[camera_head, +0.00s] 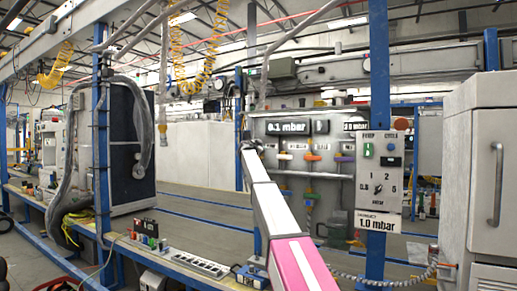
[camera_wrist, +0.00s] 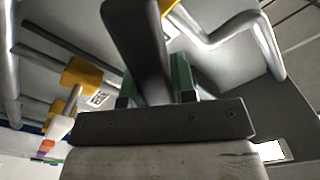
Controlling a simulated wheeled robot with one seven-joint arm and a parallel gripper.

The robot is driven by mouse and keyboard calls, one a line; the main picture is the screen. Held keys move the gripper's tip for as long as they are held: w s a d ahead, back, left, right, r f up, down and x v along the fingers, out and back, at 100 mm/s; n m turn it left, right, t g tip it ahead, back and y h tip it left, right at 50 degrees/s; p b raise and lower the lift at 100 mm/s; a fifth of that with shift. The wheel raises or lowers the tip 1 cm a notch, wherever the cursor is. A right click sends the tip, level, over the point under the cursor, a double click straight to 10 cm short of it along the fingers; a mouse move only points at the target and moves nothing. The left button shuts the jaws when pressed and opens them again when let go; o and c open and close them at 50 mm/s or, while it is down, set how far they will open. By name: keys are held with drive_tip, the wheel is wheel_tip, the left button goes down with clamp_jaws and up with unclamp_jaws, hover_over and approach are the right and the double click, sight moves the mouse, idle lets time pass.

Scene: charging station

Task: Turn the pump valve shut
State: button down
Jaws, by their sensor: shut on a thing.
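In the wrist view, a thick dark grey lever (camera_wrist: 140,45) runs down from the top edge to my gripper (camera_wrist: 155,92). My gripper is shut on this lever, with green parts showing on both sides of it. A dark crossbar of the wrist hides the lower end of the grip. In the head view, my white and pink arm reaches to the left edge of the grey valve panel (camera_head: 329,184). The gripper and the held lever are hard to make out there. No label naming the pump valve is readable.
In the wrist view, yellow handles (camera_wrist: 82,75) and pipes are close by.

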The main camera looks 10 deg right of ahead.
drive_tip(key=shift+s+d+f+m, duration=0.3)
drive_tip(key=shift+f+m, duration=0.5)
drive_tip(key=shift+m, duration=1)
drive_tip(key=shift+s+d+f+m, duration=0.3)
drive_tip(key=shift+f+m, duration=0.55)
drive_tip(key=shift+m, duration=0.95)
drive_tip(key=shift+s+d+f+m, duration=0.3)
drive_tip(key=shift+f+m, duration=0.5)
drive_tip(key=shift+m, duration=1)
drive_tip(key=c, duration=0.9)
unclamp_jaws()
drive_tip(key=shift+w, duration=0.1)
approach(268, 156)
drive_tip(key=v, duration=0.4)
drive_tip(key=shift+a+r, duration=0.1)
drive_tip(key=shift+a, duration=0.25)
